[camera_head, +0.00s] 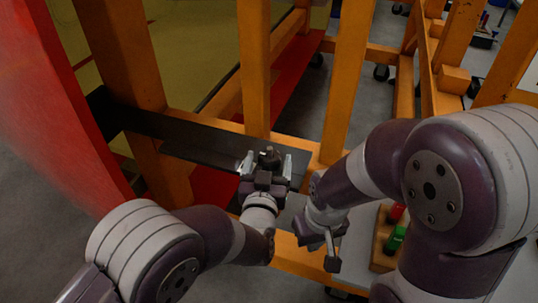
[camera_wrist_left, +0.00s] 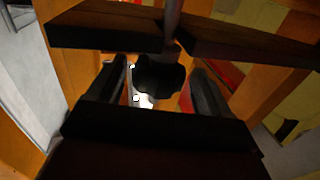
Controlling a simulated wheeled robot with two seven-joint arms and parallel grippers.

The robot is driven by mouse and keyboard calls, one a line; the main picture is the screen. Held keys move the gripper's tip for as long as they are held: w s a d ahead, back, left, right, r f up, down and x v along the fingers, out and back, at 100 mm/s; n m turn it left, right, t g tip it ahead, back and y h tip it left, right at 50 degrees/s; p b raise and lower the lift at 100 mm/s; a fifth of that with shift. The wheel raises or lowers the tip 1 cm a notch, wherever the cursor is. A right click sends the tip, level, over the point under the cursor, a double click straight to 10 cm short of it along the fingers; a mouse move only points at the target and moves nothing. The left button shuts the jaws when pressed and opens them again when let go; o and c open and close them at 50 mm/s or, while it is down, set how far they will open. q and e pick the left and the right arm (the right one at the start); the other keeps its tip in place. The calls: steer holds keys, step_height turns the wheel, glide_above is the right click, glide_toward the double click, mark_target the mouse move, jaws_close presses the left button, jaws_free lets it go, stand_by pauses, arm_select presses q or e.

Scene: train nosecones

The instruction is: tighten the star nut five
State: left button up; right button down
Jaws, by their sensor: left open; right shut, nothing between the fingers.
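The star nut, a dark lobed knob (camera_head: 269,156), sits at the edge of a long black bar (camera_head: 205,141). In the left wrist view the star nut (camera_wrist_left: 160,80) is on a grey rod (camera_wrist_left: 172,18) that passes by the dark bar (camera_wrist_left: 105,27). My left gripper (camera_head: 267,163) is open, with one finger on each side of the nut; in the left wrist view the fingers (camera_wrist_left: 161,90) show gaps to the nut on both sides. My right gripper (camera_head: 331,250) is shut and empty, low and to the right of the left one.
Orange frame posts (camera_head: 345,80) stand behind the bar. A large red panel (camera_head: 60,110) rises on the left. A wooden tray (camera_head: 380,245) holds a red item (camera_head: 396,212) and a green item (camera_head: 395,240), close to my right arm.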

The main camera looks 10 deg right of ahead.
arm_select(q)
steer(key=shift+w+d+r, duration=0.1)
steer(key=shift+w+d, duration=0.3)
steer(key=shift+w, duration=0.35)
steer(key=c, duration=1)
steer(key=shift+a, duration=0.1)
